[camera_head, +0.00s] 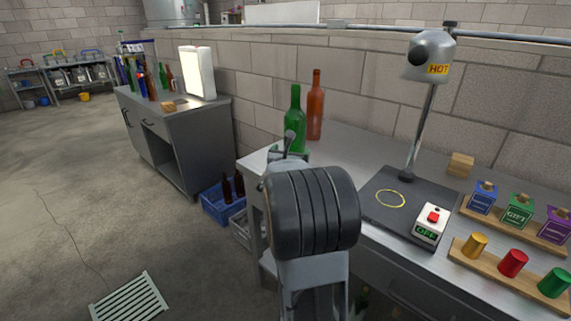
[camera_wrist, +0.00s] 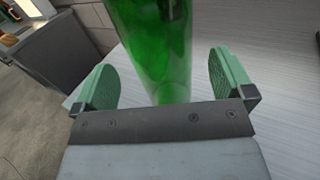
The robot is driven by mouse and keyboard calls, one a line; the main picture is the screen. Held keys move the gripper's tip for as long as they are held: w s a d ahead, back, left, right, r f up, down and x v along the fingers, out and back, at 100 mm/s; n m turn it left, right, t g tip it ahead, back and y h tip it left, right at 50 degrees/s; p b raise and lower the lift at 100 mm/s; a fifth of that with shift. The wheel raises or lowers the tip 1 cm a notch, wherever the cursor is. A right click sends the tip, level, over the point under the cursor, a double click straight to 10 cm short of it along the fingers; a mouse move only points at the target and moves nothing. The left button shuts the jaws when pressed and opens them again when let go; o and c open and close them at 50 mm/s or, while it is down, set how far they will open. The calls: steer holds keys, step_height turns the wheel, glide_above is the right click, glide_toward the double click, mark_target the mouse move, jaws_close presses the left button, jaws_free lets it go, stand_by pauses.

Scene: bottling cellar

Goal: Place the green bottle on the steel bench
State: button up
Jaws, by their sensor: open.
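The green bottle (camera_head: 295,112) stands upright on the steel bench (camera_head: 345,151), near its left end. Its glass fills the upper middle of the wrist view (camera_wrist: 158,45). My gripper (camera_head: 290,148) is at the bottle's lower part. In the wrist view my gripper (camera_wrist: 165,85) is open, with one green pad on each side of the bottle. A gap shows between each pad and the glass. My arm hides the bottle's base in the head view.
A brown bottle (camera_head: 316,105) stands just behind. A heat lamp marked HOT (camera_head: 431,57) rises over a dark plate (camera_head: 375,212) with a switch box marked OFF (camera_head: 430,223). Coloured tins (camera_head: 519,208) and caps (camera_head: 513,262) line the right. Crates (camera_head: 222,204) sit on the floor left.

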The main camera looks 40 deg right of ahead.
steer(key=s+a+f+n+t+y, duration=0.1)
steer(key=a+f+n+y, duration=0.2)
steer(key=a+n+y, duration=0.75)
steer(key=s+a+f+n+y, duration=0.2)
steer(key=a+f+n+y, duration=0.1)
steer(key=a+n, duration=1.4)
steer(key=s+a+f+n+g+y, duration=0.1)
steer(key=s+a+f+n+g, duration=0.1)
steer(key=s+n, duration=0.5)
steer(key=s+a+f+n+g, duration=0.3)
steer(key=s+a+n+g, duration=0.2)
steer(key=n, duration=0.8)
steer(key=shift+s+f+g+y, duration=0.2)
steer(key=shift+s+g+y, duration=0.2)
steer(key=shift+s, duration=0.7)
steer(key=w+p+v, duration=0.2)
steer(key=p+v, duration=0.6)
steer(key=w+r+p+v, duration=0.1)
steer(key=w+p+v, duration=0.1)
steer(key=p+v, duration=0.6)
steer(key=shift+s+a+r+t, duration=0.3)
steer(key=shift+a+r, duration=0.15)
steer(key=shift+r, duration=0.25)
